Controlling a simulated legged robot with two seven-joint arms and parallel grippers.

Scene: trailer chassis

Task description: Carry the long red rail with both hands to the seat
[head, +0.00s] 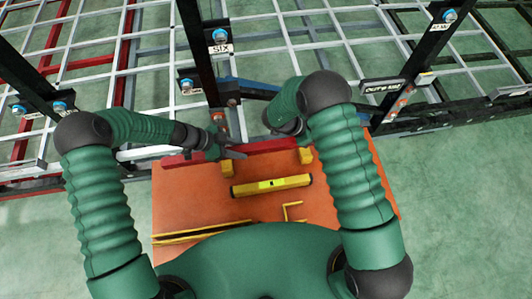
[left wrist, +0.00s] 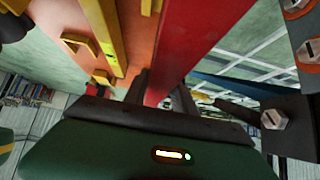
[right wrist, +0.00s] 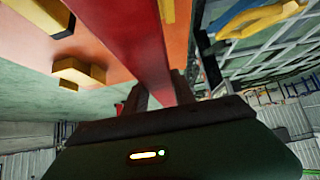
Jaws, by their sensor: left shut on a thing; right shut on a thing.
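The long red rail (head: 262,147) lies along the far edge of the orange table, running left to right. My left gripper (head: 228,153) is shut on the rail left of its middle; the left wrist view shows the rail (left wrist: 190,40) between the fingers. My right gripper (right wrist: 160,92) is shut on the rail (right wrist: 135,40) farther right, as the right wrist view shows; in the head view my right arm hides its fingers. I cannot tell whether the rail touches its yellow blocks. Which part is the seat I cannot tell.
The orange table (head: 210,205) carries a yellow level (head: 271,185), two yellow blocks (head: 227,168) (head: 305,156) and a yellow square (head: 293,211).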

